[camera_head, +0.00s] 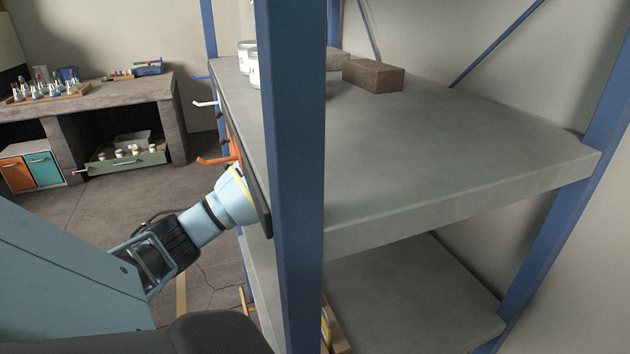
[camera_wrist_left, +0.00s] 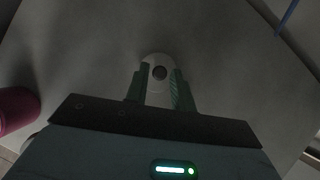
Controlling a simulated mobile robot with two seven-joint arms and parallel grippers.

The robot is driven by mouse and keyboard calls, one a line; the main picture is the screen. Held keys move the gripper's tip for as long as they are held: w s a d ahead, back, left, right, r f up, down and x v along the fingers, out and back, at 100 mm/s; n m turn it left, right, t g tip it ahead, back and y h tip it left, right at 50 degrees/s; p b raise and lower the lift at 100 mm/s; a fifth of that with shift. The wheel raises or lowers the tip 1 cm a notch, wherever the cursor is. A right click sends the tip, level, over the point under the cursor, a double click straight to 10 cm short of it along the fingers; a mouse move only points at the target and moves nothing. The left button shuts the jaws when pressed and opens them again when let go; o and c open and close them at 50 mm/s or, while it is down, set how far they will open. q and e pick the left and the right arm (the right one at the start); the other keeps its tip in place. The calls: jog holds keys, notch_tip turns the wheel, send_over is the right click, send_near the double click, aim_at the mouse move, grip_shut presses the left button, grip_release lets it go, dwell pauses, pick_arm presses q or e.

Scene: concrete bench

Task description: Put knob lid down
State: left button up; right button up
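The knob lid (camera_wrist_left: 158,91) is a pale round piece with a dark round knob. In the head view my left arm reaches in from the left toward the shelf rack, and the gripper itself is hidden by the blue post. The lid does not show there. My right gripper is in neither view.
A blue post (camera_head: 292,180) stands close in front of the concrete shelf (camera_head: 450,150). Pale canisters (camera_head: 253,71) and a brown brick (camera_head: 373,75) stand at its back; its front is bare. A magenta cylinder (camera_wrist_left: 17,109) is at the left wrist view's left edge.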

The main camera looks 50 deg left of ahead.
pick_arm(q)
jog(key=v, duration=0.4)
jog(key=shift+s+r, duration=0.2)
jog(key=shift+s, duration=0.15)
jog(key=s, duration=0.4)
jog(key=shift+d+f, duration=0.2)
jog(key=shift+s+d+b, duration=0.2)
jog(key=shift+s+b, duration=0.1)
jog(key=shift+s, duration=1.15)
jog(key=shift+s+d, duration=0.15)
jog(key=shift+s, duration=0.6)
jog(key=shift+s+d, duration=0.1)
jog(key=shift+s, duration=0.6)
jog(key=shift+s+r, duration=0.1)
jog(key=shift+s, duration=0.7)
jog(key=shift+d, duration=0.1)
